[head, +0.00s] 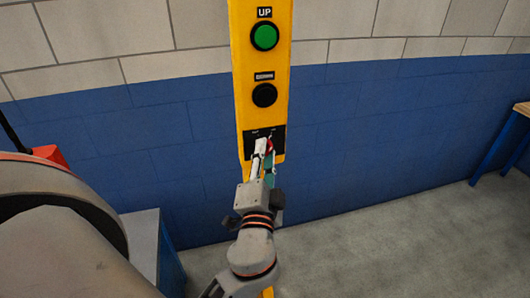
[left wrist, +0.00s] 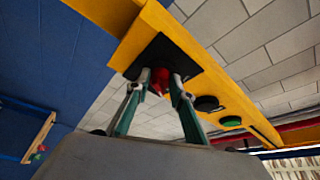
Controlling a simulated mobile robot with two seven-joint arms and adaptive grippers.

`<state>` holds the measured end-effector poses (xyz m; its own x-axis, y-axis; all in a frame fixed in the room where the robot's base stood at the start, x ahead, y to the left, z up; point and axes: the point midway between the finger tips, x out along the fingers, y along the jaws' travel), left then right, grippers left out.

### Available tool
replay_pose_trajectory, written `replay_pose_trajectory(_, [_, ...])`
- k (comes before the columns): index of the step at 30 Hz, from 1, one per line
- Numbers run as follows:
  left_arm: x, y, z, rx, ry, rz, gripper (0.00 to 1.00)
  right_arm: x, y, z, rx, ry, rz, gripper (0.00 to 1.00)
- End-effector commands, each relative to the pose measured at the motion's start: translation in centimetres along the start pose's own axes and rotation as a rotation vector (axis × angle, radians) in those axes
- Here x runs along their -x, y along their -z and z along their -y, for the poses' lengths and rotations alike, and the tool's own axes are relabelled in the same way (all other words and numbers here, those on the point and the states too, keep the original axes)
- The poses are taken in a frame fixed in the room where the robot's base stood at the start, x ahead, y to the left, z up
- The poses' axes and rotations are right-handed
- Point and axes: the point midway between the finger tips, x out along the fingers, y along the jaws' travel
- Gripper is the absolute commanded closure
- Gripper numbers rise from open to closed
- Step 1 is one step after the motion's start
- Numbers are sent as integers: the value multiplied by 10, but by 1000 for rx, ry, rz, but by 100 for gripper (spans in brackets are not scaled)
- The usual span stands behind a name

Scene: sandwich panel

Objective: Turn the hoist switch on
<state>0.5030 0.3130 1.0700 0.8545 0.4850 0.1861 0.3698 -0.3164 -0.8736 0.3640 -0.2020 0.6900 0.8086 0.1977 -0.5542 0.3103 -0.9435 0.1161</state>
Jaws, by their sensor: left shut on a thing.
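The hoist control panel (head: 244,62) is a tall yellow upright bar. It carries a green button (head: 264,37) under an UP label and a black button (head: 264,95) below it. The red hoist switch (head: 269,146) sits on a black plate (head: 280,136) near the bottom, partly covered by my gripper. My left gripper (head: 264,147) reaches it from below, shut on the switch. In the left wrist view the fingers (left wrist: 158,88) hold the red knob (left wrist: 159,76) from both sides. The switch's exact turn angle cannot be told. My right gripper is not in view.
A blue and white brick wall (head: 400,110) stands behind the panel. A wooden-topped table with blue legs (head: 497,145) is at the right edge. A grey-topped blue cabinet (head: 146,238) is at lower left. The grey floor (head: 400,240) at right is clear.

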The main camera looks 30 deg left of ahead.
Motion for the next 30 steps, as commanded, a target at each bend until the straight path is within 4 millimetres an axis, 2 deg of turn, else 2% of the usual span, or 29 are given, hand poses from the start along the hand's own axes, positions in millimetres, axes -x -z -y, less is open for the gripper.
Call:
replay_pose_trajectory(5, [-1, -1, 2, -3, 5, 2, 99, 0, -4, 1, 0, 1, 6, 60])
replay_pose_trajectory(6, [-1, -1, 2, -3, 5, 2, 72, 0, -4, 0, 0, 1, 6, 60])
replay_pose_trajectory(8, [-1, -1, 2, -2, 5, 2, 61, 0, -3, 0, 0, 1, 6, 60])
replay_pose_trajectory(20, [3, 0, 0, -2, 0, 1, 61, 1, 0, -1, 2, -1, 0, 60])
replay_pose_trajectory(23, [12, -1, -1, -1, -1, 2, 61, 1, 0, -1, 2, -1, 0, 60])
replay_pose_trajectory(30, [48, 0, -1, -2, -2, 1, 61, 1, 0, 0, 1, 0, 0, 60])
